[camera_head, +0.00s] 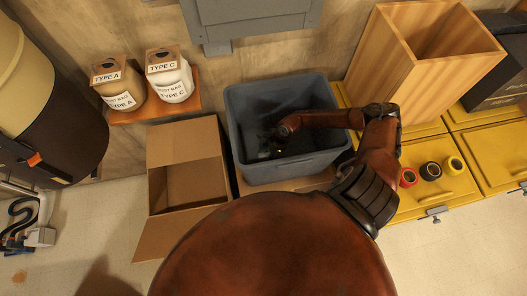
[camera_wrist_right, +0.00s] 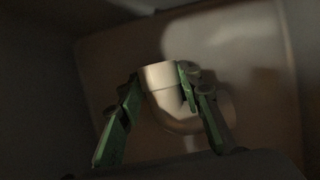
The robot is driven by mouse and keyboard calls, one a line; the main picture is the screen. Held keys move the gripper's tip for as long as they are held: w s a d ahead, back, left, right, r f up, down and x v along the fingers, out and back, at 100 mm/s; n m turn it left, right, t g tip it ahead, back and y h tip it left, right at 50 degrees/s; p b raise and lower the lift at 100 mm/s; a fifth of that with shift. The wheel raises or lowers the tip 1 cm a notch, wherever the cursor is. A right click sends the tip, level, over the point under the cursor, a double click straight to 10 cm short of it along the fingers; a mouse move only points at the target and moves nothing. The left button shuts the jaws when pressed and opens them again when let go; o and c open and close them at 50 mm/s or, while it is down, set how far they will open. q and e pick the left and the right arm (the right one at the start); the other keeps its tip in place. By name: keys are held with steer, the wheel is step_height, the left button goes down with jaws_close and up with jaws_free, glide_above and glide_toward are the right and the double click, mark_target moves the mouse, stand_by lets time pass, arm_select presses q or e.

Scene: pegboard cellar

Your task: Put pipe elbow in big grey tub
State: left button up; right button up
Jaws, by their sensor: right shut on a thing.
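The big grey tub (camera_head: 298,170) stands open at the middle of the head view. My right arm reaches over its right side, and the right gripper (camera_head: 272,142) is down inside it. In the right wrist view the pale pipe elbow (camera_wrist_right: 168,98) sits between the two green-edged fingers of the right gripper (camera_wrist_right: 160,85), which is shut on it. The tub's dim inside surrounds them. I cannot tell whether the elbow touches the tub's floor. The elbow cannot be made out in the head view. My left gripper is not in view.
An open cardboard box (camera_head: 185,150) stands left of the tub. A tall wooden bin (camera_head: 405,75) and yellow cabinets (camera_head: 435,185) with tape rolls (camera_head: 430,171) are to the right.

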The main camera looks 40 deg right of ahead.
steer(key=o, duration=1.2)
steer(key=shift+c, duration=0.2)
steer(key=shift+d+r, duration=0.15)
steer(key=shift+r, duration=0.3)
steer(key=p+v, duration=0.2)
steer(key=v, duration=0.9)
steer(key=shift+s, duration=0.15)
steer(key=shift+r, duration=0.1)
